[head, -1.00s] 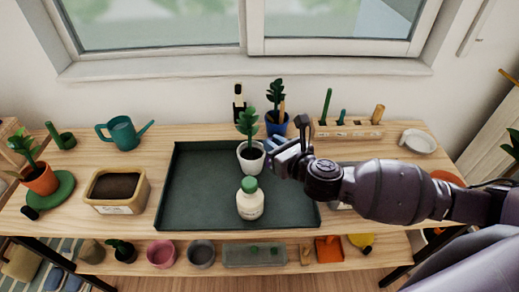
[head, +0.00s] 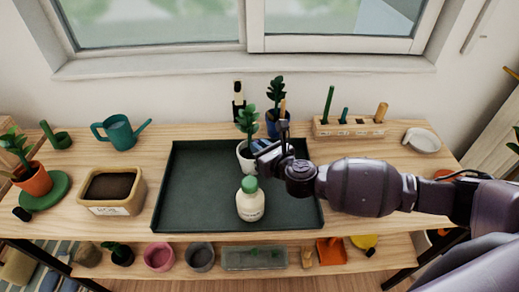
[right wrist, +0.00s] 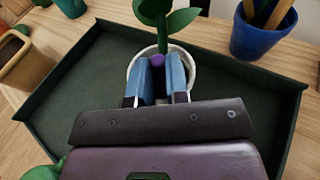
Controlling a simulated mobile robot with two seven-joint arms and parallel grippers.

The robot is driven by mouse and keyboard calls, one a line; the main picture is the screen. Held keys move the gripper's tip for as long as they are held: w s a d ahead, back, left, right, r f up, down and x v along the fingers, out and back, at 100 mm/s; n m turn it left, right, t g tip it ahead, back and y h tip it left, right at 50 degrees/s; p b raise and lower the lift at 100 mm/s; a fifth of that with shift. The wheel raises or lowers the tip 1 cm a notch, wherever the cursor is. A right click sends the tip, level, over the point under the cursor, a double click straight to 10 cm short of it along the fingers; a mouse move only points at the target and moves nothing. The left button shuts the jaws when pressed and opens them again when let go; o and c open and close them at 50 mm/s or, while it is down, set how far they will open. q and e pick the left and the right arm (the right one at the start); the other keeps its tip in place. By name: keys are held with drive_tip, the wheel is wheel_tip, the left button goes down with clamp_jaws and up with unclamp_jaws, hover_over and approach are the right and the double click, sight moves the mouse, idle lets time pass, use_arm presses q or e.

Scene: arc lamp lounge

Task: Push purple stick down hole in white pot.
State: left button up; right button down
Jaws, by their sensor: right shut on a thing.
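The white pot (head: 243,161) stands on the dark green tray with a leafy green plant (head: 247,121) in it. In the right wrist view its white rim (right wrist: 191,63) shows around my fingers. My right gripper (head: 259,150) is at the pot's right side in the head view, with its fingertips over the pot's opening. Its blue fingers are shut on the purple stick (right wrist: 157,61), of which only a small purple part shows between the tips, close to the plant's stem. The hole and the stick's lower end are hidden. My left gripper is out of view.
A white bottle with a green cap (head: 250,205) stands near the tray's (head: 190,195) front. A blue pot (head: 272,126) with a plant and tools stands behind the tray. A wooden holder (head: 349,130) is at the back right. The tray's left part is clear.

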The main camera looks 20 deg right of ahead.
drive_tip(key=shift+f, duration=0.3)
drive_tip(key=c, duration=1.1)
unclamp_jaws()
drive_tip(key=shift+s+r, duration=0.1)
drive_tip(key=shift+r, duration=0.1)
drive_tip(key=p+v, duration=0.1)
drive_tip(key=v, duration=1.1)
drive_tip(key=shift+f, duration=0.15)
